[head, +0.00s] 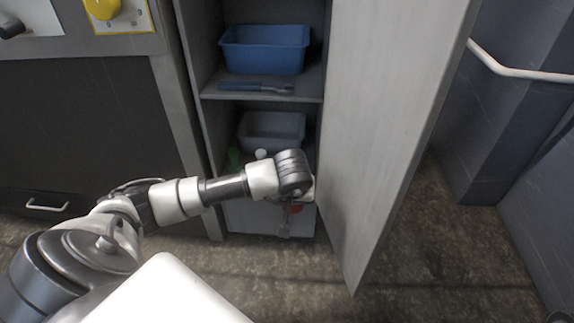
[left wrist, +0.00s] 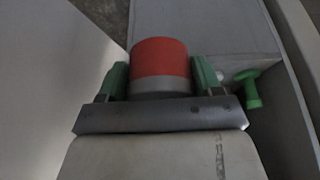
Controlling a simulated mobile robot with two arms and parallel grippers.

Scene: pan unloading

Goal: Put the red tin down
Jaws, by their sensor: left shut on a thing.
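The red tin (left wrist: 160,58), with a grey lower band, sits between the green fingers of my left gripper (left wrist: 160,78) in the left wrist view. The fingers are shut on its two sides. In the head view my left arm reaches into the low part of the open cabinet. Only a small red patch of the tin (head: 296,209) shows beside the wrist; most of the gripper is hidden there. I cannot tell whether the tin touches a surface. My right gripper is in neither view.
The open cabinet door (head: 385,120) stands close right of my wrist. A blue bin (head: 265,50) is on the upper shelf (head: 310,90), with a blue-grey bin (head: 271,130) below. A green item (left wrist: 249,88) lies right of the gripper in the wrist view.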

